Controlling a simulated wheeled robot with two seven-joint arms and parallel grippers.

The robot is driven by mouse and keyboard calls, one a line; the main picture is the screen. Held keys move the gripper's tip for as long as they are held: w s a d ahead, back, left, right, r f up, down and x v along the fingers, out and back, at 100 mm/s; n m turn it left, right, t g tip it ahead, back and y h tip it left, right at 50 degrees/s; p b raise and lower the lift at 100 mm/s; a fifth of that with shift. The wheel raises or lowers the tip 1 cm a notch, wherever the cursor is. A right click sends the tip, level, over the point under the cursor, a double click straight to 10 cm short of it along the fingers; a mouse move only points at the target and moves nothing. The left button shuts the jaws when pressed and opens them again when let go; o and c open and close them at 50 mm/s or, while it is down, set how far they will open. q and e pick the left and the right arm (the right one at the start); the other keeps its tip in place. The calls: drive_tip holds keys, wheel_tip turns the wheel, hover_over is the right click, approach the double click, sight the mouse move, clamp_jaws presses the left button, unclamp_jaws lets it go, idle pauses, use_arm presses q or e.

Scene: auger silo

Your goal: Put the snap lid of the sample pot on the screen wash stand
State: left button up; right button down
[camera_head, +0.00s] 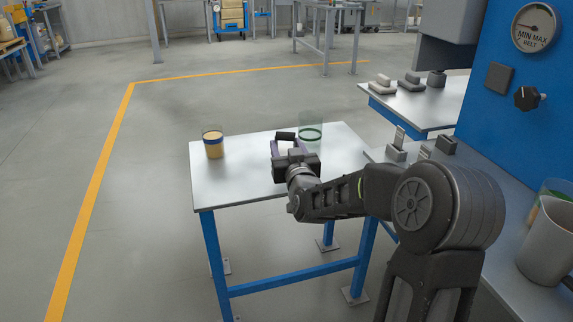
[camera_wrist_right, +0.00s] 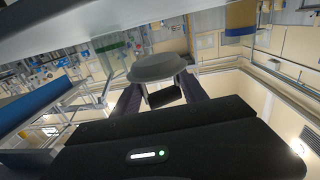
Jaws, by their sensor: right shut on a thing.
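My right gripper (camera_head: 283,146) is low over the blue-legged table (camera_head: 235,178); I take this table to be the screen wash stand, though no label shows. In the right wrist view the gripper (camera_wrist_right: 160,85) is shut on a light grey, round, shallow piece, which looks like the snap lid (camera_wrist_right: 158,66). In the head view the gripper mostly hides it. I cannot tell whether it touches the tabletop. A clear pot with a green band (camera_head: 311,133) stands just behind the gripper. A pot of yellowish stuff with a blue band (camera_head: 213,144) stands at the table's left. My left gripper is out of view.
A bench (camera_head: 505,255) with a grey jug (camera_head: 548,240) runs along the right, below a blue panel with a gauge (camera_head: 537,27). Another table (camera_head: 425,108) holds grey pieces behind.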

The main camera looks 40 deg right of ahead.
drive_tip(key=shift+f+b, duration=1)
drive_tip(key=shift+f, duration=1.45)
drive_tip(key=shift+f, duration=0.2)
drive_tip(key=c, duration=0.6)
unclamp_jaws()
drive_tip(key=shift+r, duration=0.1)
